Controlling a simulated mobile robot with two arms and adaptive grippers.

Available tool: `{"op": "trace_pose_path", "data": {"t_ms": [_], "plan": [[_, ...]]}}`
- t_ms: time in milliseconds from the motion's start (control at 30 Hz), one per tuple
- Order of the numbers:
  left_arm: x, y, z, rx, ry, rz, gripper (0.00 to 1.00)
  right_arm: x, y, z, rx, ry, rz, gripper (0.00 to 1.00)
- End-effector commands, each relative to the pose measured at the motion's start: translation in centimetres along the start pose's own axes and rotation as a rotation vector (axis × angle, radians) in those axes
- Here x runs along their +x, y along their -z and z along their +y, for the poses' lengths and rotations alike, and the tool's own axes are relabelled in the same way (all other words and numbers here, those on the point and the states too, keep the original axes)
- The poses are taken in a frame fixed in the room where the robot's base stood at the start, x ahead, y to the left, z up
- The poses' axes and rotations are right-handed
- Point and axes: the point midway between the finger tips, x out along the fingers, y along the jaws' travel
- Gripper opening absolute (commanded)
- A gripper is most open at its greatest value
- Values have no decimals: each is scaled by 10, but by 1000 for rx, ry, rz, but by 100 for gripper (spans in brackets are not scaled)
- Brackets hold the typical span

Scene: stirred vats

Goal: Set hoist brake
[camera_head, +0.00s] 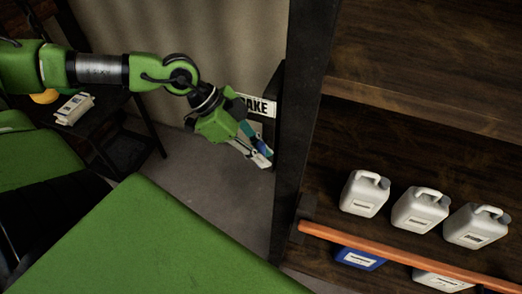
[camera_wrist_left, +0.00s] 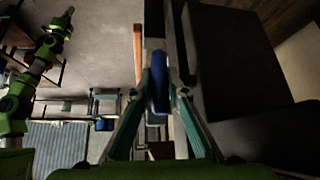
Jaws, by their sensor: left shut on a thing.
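A white sign (camera_head: 262,106) with black letters, of which "AKE" is readable, is at the dark upright post. My left gripper (camera_head: 262,153) is just below the sign, beside the post. It is shut on a blue handle, which shows between its fingers in the left wrist view (camera_wrist_left: 158,92). In the head view the fingers hide most of the handle. How the handle joins its mount is hidden.
The dark post (camera_head: 301,120) stands right beside my left gripper. To its right is a wooden shelf with several white jugs (camera_head: 420,208), a blue jug (camera_head: 359,259) and an orange rail (camera_head: 400,255). A dark table (camera_head: 128,120) stands at the left. Bare floor lies between.

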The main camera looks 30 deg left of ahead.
Motion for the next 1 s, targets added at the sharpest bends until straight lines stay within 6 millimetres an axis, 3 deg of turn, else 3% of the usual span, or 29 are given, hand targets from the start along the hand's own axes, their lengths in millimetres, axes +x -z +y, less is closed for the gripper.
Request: {"op": "trace_pose_path", "data": {"t_ms": [467,500,567,1000], "plan": [[-1,0,-1,3,4,-14,0,0,0,0,0,0,0,0],[-1,0,-1,3,4,-14,17,0,0,0,0,0,0,0],[-1,0,-1,3,4,-13,32,0,0,0,0,0,0,0],[-3,1,-1,1,4,-11,32,1,0,2,-1,-2,1,0]]}}
